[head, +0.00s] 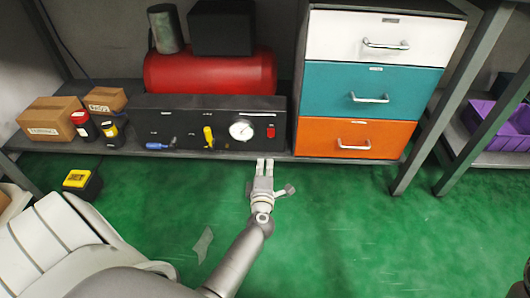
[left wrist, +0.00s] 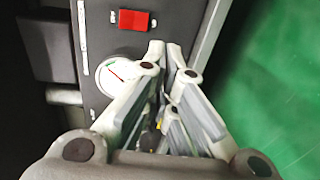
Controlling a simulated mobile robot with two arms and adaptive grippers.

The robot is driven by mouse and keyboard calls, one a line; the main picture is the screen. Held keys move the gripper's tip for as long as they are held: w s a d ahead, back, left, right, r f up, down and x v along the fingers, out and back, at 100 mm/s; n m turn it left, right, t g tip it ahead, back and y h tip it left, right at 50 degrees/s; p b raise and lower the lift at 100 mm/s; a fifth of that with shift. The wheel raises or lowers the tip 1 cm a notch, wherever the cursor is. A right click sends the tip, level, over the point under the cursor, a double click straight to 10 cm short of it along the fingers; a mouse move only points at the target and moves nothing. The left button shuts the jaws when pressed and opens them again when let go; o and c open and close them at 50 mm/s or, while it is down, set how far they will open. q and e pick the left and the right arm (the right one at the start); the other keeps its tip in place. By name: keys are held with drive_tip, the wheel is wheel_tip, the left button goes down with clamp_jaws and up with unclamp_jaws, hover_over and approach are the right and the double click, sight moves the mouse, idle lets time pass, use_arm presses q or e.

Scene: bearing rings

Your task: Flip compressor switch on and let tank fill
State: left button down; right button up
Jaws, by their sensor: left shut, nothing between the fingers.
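The compressor is a red tank (head: 210,72) behind a dark control panel (head: 180,112) on a low shelf. The panel carries a blue handle (head: 160,146), a yellow handle (head: 208,137), a round white gauge (head: 241,130) and a small red switch (head: 271,132). My left gripper (head: 264,163) is shut and empty at the shelf's front edge, below the switch. In the left wrist view, the red switch (left wrist: 134,20) lies beyond the fingertips (left wrist: 166,48), apart from them, and the gauge (left wrist: 112,76) is beside the fingers. I cannot tell the switch position. My right gripper is not in view.
A drawer unit (head: 372,80) stands right of the panel. Cardboard boxes (head: 50,118) and small red and yellow containers (head: 84,125) sit at the shelf's left. A yellow-black case (head: 82,183) lies on the green floor (head: 340,225), which is mostly clear.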

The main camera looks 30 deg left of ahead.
use_arm(q)
drive_tip(key=shift+s+d+f+p, duration=0.15)
drive_tip(key=shift+s+d, duration=0.35)
drive_tip(key=shift+s, duration=0.25)
drive_tip(key=shift+s+d+f+p, duration=0.15)
drive_tip(key=shift+s+d, duration=0.3)
drive_tip(key=shift+s, duration=0.3)
